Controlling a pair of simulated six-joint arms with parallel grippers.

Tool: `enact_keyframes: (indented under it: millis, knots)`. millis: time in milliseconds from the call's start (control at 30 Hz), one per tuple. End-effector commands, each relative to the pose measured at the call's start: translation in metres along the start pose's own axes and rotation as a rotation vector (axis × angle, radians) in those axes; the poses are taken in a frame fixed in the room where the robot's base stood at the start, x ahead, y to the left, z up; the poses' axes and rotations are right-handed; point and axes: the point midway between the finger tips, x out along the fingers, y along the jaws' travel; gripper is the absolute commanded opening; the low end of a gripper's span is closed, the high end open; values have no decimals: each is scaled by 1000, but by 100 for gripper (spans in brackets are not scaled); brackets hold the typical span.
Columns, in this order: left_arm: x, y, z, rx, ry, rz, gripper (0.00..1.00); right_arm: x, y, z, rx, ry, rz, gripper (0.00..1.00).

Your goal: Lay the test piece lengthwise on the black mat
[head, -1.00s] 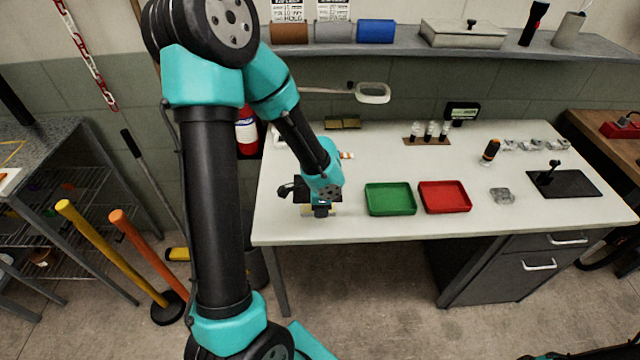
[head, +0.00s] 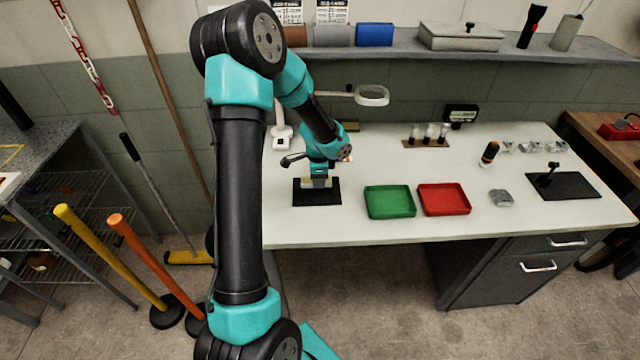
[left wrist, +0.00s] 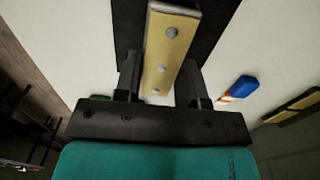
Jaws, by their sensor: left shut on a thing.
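The test piece, a flat yellowish strip with a row of rivets (left wrist: 165,55), is between the fingers of my left gripper (left wrist: 158,88). The gripper is shut on it, and the strip points away from the palm in the left wrist view. In the head view my left gripper (head: 319,185) is over the black mat (head: 329,200) at the left of the table, hiding part of it. Only a small pale bit of the piece shows there. The mat is the dark area behind the strip in the left wrist view (left wrist: 212,30). I cannot tell whether the piece touches the mat. My right gripper is out of view.
A green tray (head: 390,212) and a red tray (head: 444,210) stand right of the mat. A magnifier lamp (head: 371,96) reaches over the table behind. A second dark mat with a small black device (head: 575,187) lies at the far right. The table's front strip is clear.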

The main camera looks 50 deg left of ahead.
Motion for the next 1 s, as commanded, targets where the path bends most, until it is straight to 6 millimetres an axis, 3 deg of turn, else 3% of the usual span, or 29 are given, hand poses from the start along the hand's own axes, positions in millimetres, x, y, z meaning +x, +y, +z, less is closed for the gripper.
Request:
enact_keyframes:
  millis: [200,467,867,900,1000]
  knots:
    - [2,-10,3,-7,0,0,13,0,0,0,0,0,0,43]
    - [35,-8,7,-10,0,2,13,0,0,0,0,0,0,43]
    - [38,-8,7,-10,0,0,13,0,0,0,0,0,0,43]
    - [39,-8,7,-10,0,0,38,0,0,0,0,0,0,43]
    - [38,-8,7,-10,1,0,48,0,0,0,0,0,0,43]
